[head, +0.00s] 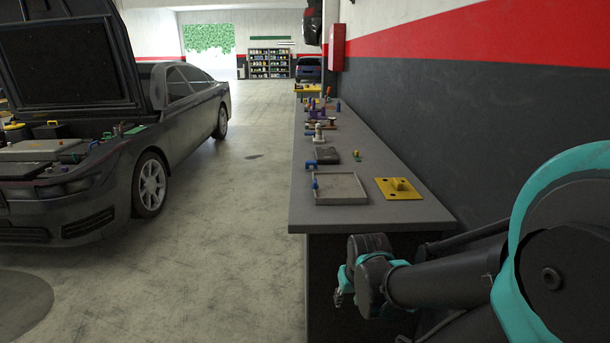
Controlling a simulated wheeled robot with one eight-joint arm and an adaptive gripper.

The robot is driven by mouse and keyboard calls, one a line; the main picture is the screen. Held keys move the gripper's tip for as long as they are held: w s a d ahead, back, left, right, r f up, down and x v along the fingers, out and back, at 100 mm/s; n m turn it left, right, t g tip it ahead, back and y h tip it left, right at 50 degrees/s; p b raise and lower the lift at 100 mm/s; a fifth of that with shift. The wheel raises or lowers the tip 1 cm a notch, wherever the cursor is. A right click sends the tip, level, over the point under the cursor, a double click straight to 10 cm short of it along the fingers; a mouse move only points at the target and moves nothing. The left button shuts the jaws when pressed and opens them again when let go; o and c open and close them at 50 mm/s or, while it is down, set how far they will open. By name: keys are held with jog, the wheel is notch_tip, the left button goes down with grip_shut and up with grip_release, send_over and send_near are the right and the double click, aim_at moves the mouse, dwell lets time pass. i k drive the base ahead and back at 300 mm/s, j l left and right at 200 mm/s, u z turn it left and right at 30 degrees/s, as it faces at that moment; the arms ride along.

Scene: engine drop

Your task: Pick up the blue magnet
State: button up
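Two small blue items sit near the left edge of the long grey bench. One blue item (311,164) is beside a dark block, and another blue item (315,183) is at the left rim of a shallow grey tray (341,202). Either may be the blue magnet; they are too small to tell which. My gripper (343,289) is in front of the bench's near end, below its top, apart from both blue items. Its teal fingers are small and partly hidden by the wrist, so I cannot see whether it is open.
The bench (304,213) runs away along the right wall. A yellow plate (398,188) lies right of the tray, and a dark block (327,155) lies behind it. Several small parts stand farther back. A dark car (110,170) with its hood up is at left. The floor between is clear.

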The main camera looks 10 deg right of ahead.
aim_at(308, 163)
jog(key=i+j, duration=0.3)
jog(key=j, duration=0.15)
jog(key=i+j, duration=0.3)
jog(key=j, duration=0.15)
jog(key=i+j, duration=0.3)
jog(key=j, duration=0.15)
jog(key=i+j, duration=0.3)
jog(key=j, duration=0.15)
jog(key=i+j, duration=0.25)
jog(key=j, duration=0.2)
jog(key=i+j+z, duration=0.15)
jog(key=j, duration=0.2)
jog(key=i+j+z, duration=0.3)
jog(key=j, duration=0.45)
jog(key=i+j+z, duration=0.15)
jog(key=j, duration=0.25)
jog(key=i+j+z, duration=0.1)
jog(key=j, duration=0.35)
jog(key=i, duration=0.1)
